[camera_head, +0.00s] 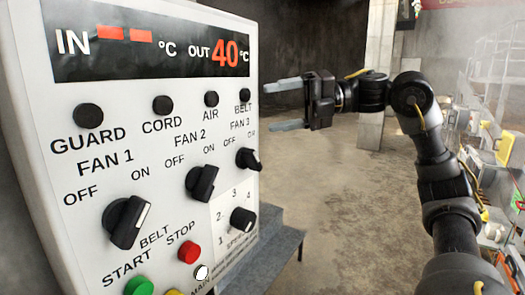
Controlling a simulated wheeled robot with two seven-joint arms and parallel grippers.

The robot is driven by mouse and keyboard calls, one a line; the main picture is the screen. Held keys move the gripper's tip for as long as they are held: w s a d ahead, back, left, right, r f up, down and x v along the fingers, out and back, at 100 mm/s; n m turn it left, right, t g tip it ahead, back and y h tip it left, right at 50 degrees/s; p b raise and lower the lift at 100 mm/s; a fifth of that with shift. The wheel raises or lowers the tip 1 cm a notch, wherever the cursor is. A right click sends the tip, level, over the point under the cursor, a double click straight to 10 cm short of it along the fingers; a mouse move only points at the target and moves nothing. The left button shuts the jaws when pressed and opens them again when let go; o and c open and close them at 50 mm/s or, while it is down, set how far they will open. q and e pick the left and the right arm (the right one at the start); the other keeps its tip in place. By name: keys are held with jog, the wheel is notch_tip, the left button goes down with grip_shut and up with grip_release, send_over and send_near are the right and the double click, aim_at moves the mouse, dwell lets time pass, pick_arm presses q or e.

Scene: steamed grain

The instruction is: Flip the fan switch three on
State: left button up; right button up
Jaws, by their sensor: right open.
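The fan 3 switch (249,159) is a small black rotary knob at the right edge of the white control panel (60,150). It sits below the "FAN 3" label, with OFF printed to its upper left and ON to its upper right. Its exact setting is hard to read at this angle. My right gripper (271,106) is to the right of the panel, above the switch and apart from it. Its two grey fingers are spread, point left and hold nothing. My left gripper is out of view.
The fan 1 knob (125,222) and fan 2 knob (202,183) are to the left on the panel. A speed knob (242,220) is below the fan 3 switch. A red stop button (189,252) and green start button (138,286) are lower down. Open floor lies behind my right arm.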

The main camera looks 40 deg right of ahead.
jog(key=n+g+h, duration=0.2)
send_near(258, 158)
jog(key=d, duration=0.2)
jog(key=x, duration=1.1)
jog(key=shift+s+a+r+p, duration=0.1)
jog(key=shift+r+p, duration=0.1)
jog(key=shift+p, duration=0.15)
